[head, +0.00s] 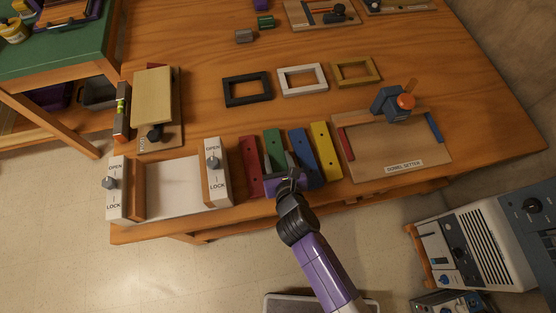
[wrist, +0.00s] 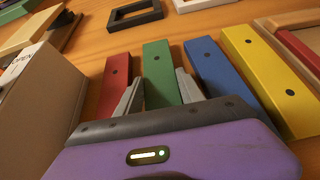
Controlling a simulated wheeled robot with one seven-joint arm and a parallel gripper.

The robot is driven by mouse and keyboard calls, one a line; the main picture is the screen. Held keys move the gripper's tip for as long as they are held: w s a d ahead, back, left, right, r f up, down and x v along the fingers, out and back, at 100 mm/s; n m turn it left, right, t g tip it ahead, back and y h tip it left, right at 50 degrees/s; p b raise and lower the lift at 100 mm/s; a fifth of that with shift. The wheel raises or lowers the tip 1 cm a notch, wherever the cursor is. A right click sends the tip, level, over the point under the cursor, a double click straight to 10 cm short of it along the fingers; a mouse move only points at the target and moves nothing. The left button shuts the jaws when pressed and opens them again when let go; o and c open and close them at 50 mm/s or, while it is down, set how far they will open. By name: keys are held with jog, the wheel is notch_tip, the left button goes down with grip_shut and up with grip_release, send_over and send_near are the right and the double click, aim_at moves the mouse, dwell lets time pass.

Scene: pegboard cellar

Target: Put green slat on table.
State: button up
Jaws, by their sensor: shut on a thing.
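The green slat (head: 274,144) is on the wooden table (head: 205,95) near its front edge, in a row between the red slat (head: 249,160) and the blue slat (head: 305,150). In the wrist view the green slat (wrist: 160,62) runs away from me between my two grey fingers. My gripper (head: 279,161) is shut on the green slat, one finger on each long side; it also shows in the wrist view (wrist: 158,78). The near end of the slat is hidden by my purple hand. I cannot tell whether the slat is lifted.
The yellow slat (head: 325,149) is right of the blue one. A dowel setter board (head: 385,170) stands further right, and a white OPEN/LOCK fixture (head: 217,180) stands left. Black (head: 247,103), white (head: 303,91) and yellow (head: 355,84) frames lie behind. Bare table shows behind the frames.

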jog(key=shift+f, duration=0.15)
jog(key=o, duration=1.5)
jog(key=shift+f, duration=0.1)
jog(key=shift+c, duration=0.2)
jog(key=shift+r, duration=0.2)
jog(key=p+v, duration=0.1)
jog(key=v, duration=1.1)
